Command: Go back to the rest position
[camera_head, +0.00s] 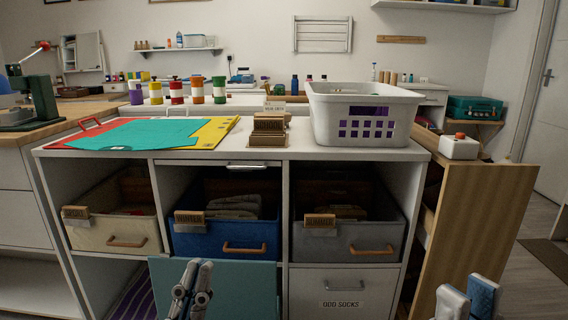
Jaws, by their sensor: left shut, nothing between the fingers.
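My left gripper (192,284) is low in the head view, in front of a teal panel (240,288) below the blue bin. Its fingers are together with nothing between them. My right gripper (467,296) is at the bottom right, in front of the floor and to the right of the shelving. Only its upper end shows, and its finger gap is not clear. The white cubby shelving (285,165) stands ahead, apparently apart from both grippers.
The cubbies hold a cream bin (88,231), a blue bin (215,240), a grey bin (347,240) and an odd-socks drawer (325,283). A white basket (335,130) and coloured folders (160,132) lie on top. A wooden side unit (475,230) stands right, with open floor beyond.

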